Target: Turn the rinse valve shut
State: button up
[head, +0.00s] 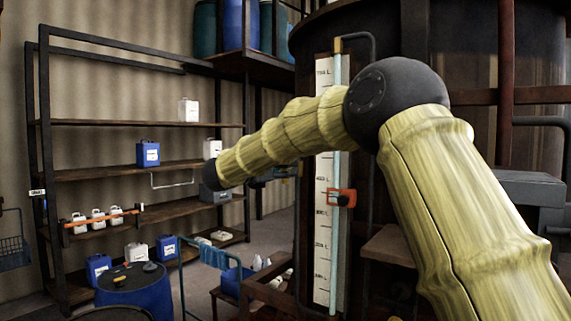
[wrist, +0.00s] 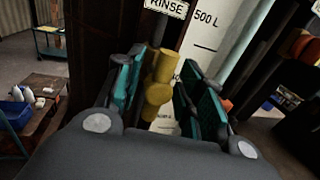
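The yellow rinse valve (wrist: 158,64) stands below a white RINSE sign (wrist: 167,7) in the wrist view. My gripper (wrist: 162,80) is open, with its teal-padded fingers on either side of the yellow valve. A gap shows between the valve and the right pads; on the left the valve is close to the pad, and I cannot tell whether they touch. The lower part of the valve is hidden behind my gripper's body. In the head view I cannot make out the valve, and my arm crosses in front of the vat.
A white level scale (head: 324,230) with an orange-red clamp (head: 341,197) runs up the dark vat (head: 470,50). A rack (head: 140,125) with jugs stands at left, a blue drum (head: 135,290) below it. A teal-railed cart (head: 205,255) stands near the scale.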

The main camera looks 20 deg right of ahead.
jog(key=shift+w+d, duration=0.1)
jog(key=shift+d, duration=0.05)
grip_shut()
